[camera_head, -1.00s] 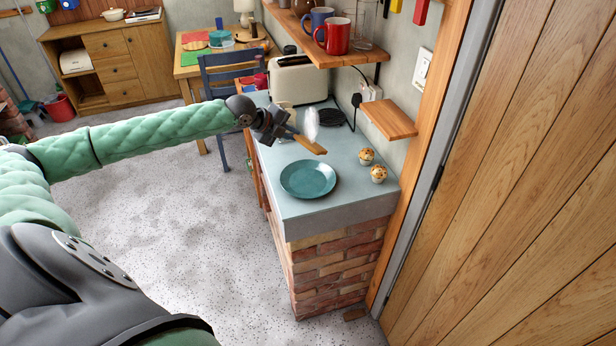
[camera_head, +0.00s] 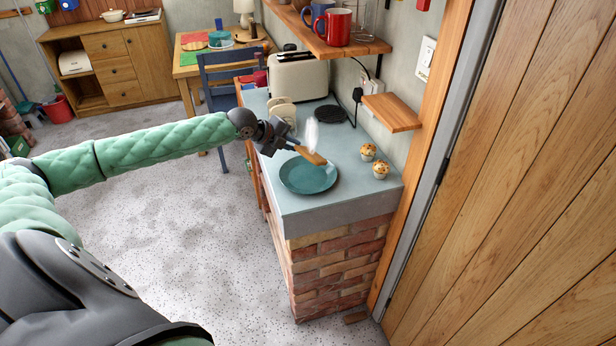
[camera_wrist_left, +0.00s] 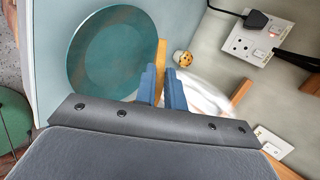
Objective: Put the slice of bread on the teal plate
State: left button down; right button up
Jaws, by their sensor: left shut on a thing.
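The teal plate (camera_head: 308,180) lies flat on the pale counter, and nothing rests on it. In the left wrist view the plate (camera_wrist_left: 105,55) shows at upper left. My left gripper (camera_head: 294,148) is shut on the slice of bread (camera_head: 311,156), a thin brown piece. In the head view the slice overlaps the plate's far rim; I cannot tell its exact height above it. In the left wrist view the slice (camera_wrist_left: 161,58) is seen edge-on between the blue fingers, beside the plate's right rim. My right gripper is not in view.
A whitish, unclear object (camera_head: 312,133) stands just behind the slice. A toaster (camera_head: 298,73) and cream rounded pieces (camera_head: 283,111) are farther back. A small wooden shelf (camera_head: 391,112) juts from the wall.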

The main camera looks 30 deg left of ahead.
pick_arm(q)
jog(key=shift+f+b, duration=0.45)
jog(key=shift+f, duration=1.25)
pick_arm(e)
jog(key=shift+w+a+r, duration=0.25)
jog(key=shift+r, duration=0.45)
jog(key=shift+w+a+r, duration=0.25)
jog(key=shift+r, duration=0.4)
pick_arm(q)
jog(key=c, duration=1.6)
grip_release()
jog(key=shift+c, duration=0.2)
jog(key=p+v, duration=0.5)
jog(key=v, duration=0.3)
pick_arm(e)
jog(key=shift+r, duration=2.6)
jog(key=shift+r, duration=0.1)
pick_arm(q)
notch_tip(320, 180, up, 8)
jog(key=s+a+p, duration=0.1)
jog(key=s+p, duration=0.1)
jog(key=p, duration=0.5)
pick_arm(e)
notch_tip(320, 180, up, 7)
